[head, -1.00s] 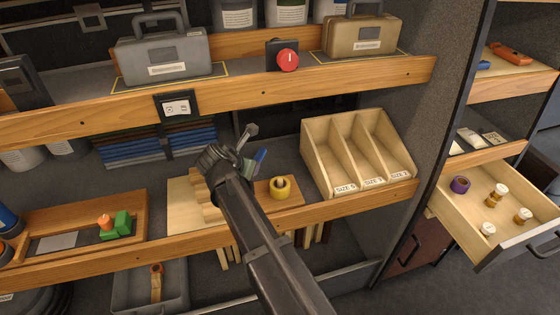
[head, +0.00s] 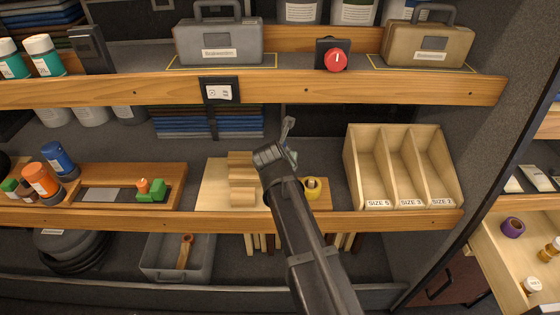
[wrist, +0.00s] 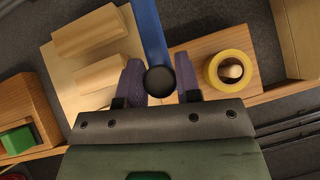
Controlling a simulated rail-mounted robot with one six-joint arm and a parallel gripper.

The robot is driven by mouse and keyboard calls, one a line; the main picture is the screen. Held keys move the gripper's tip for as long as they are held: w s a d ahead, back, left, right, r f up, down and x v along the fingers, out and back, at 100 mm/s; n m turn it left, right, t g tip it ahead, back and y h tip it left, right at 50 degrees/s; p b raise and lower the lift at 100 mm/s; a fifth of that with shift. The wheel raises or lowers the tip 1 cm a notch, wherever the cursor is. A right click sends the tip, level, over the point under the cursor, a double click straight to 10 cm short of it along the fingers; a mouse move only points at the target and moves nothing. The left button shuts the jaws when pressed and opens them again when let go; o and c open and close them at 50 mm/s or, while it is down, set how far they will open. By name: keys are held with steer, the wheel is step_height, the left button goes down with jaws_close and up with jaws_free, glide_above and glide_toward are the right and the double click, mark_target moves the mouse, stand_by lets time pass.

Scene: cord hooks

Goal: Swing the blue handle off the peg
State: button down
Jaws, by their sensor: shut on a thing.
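In the wrist view my gripper (wrist: 158,62) has its two dark fingers on either side of the blue handle (wrist: 150,30), near the handle's dark round end. The blue strip runs from there out past the top edge of the picture. In the head view my gripper (head: 287,158) is in front of the lower shelf, with my arm covering most of what it holds. A grey metal piece (head: 288,126) sticks up beyond it. A light peg (wrist: 231,71) stands inside a yellow ring (wrist: 215,70). I cannot tell whether the handle touches any peg.
The yellow ring sits on a wooden base, just right of my gripper. A stepped wooden block (head: 242,180) is on the left. A three-slot wooden bin (head: 405,165) stands to the right. The upper shelf edge (head: 290,92) runs above, and an open drawer (head: 490,250) is at lower right.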

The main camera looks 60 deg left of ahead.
stand_by(0.3)
steer(key=c, duration=0.8)
jaws_free()
steer(key=p+v, duration=0.7)
steer(key=v, duration=0.3)
steer(key=shift+s+d+r+p, duration=0.2)
steer(key=shift+d+r+p, duration=0.05)
steer(key=shift+p, duration=0.1)
